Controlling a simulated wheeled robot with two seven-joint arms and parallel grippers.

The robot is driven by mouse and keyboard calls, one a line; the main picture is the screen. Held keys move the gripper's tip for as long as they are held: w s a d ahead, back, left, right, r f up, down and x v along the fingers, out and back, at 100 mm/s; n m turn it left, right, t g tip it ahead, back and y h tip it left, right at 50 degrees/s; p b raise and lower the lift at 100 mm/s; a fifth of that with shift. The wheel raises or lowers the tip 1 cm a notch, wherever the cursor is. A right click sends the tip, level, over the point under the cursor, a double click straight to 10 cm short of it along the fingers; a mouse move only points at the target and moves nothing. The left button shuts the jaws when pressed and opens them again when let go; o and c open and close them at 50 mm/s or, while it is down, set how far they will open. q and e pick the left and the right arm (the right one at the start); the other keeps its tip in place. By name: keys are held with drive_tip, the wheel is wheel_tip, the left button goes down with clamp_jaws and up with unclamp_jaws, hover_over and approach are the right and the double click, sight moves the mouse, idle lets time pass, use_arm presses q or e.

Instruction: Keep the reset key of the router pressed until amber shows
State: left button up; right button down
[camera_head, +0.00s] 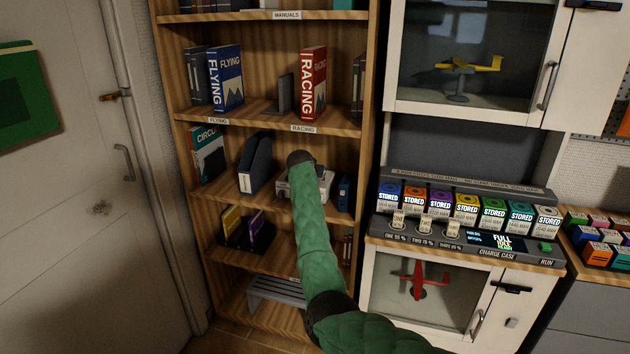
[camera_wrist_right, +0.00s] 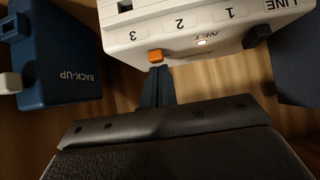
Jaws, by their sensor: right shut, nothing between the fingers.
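The white router (camera_head: 283,187) sits on a middle shelf, mostly hidden behind my green right arm in the head view. In the right wrist view the router (camera_wrist_right: 190,25) appears upside down, with port labels LINE, 1, 2 and 3. An orange key (camera_wrist_right: 155,57) sticks out of its front edge. A small light (camera_wrist_right: 202,42) by the NET label glows a pale, warm white. My right gripper (camera_wrist_right: 157,74) is shut and empty, its tips right at the orange key; whether they press it I cannot tell. My left gripper is not in view.
A blue BACK-UP box (camera_wrist_right: 62,62) stands beside the router, with a dark object (camera_wrist_right: 298,60) on its other side. A dark file holder (camera_head: 256,163) stands left of the router on the shelf. A charge case (camera_head: 470,235) stands right of the bookcase.

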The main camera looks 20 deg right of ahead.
idle(0.7)
drive_tip(key=shift+r+p, duration=1.55)
drive_tip(key=shift+r, duration=0.95)
